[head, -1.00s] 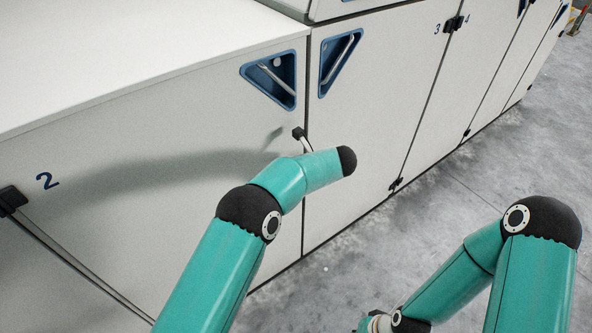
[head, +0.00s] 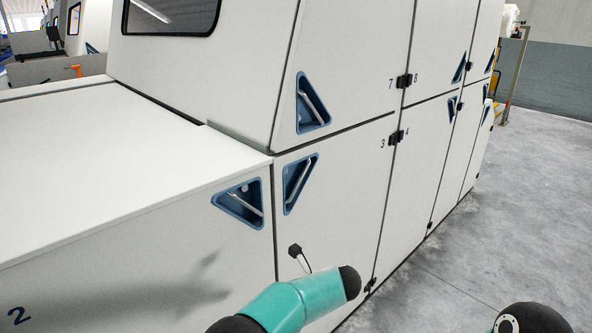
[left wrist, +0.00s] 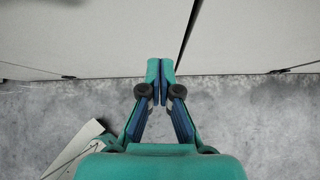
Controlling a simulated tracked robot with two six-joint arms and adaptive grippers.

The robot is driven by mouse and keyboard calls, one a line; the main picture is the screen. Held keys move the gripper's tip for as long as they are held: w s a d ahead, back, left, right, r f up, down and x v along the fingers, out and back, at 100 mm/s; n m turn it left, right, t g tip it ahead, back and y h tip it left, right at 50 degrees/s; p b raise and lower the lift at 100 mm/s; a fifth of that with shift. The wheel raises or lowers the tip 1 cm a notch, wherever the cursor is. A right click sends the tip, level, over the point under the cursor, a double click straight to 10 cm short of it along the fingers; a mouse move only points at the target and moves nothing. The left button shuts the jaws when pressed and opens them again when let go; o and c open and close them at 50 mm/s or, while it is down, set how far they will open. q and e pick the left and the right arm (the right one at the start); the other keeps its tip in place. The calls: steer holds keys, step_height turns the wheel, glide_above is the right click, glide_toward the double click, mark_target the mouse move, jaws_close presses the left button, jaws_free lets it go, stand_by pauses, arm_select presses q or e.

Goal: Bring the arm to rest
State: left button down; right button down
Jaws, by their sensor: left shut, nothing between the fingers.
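My left arm (head: 300,301) is teal with black joints. It shows at the bottom middle of the head view, in front of the white machine doors. I cannot tell the distance to the panels. Only a black joint of my right arm (head: 530,318) shows at the bottom right of the head view. My right gripper is out of view.
A long white machine (head: 335,220) with numbered doors and blue triangular handle recesses (head: 240,203) fills the left and middle. Its flat white top (head: 110,165) lies at left. Grey concrete floor (head: 520,210) is open at right. A yellow-framed stand (head: 514,75) is at the far right.

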arm_select(q)
steer(key=s+a+f+m+t+h+p, duration=0.15)
steer(key=a+f+m, duration=0.35)
steer(key=m, duration=0.5)
steer(key=s+a+f+m+t+h+p, duration=0.1)
steer(key=a+f+m+h+p, duration=0.15)
steer(key=a+m, duration=0.6)
steer(key=s+d+f+m+g+h+p, duration=0.1)
steer(key=s+f+m+g+h, duration=0.1)
steer(key=s+m, duration=0.5)
steer(key=s+d+f+m+g+h, duration=0.1)
steer(key=s+f+m+g+h, duration=0.1)
steer(key=s+m, duration=0.6)
steer(key=s+d+f+m+g+h+p, duration=0.1)
steer(key=s+m+g, duration=0.3)
steer(key=s, duration=1.3)
steer(key=m+h, duration=0.1)
steer(key=m, duration=0.3)
steer(key=shift+s+f+h+p, duration=0.3)
steer(key=shift+s+f, duration=0.1)
steer(key=shift+d, duration=0.1)
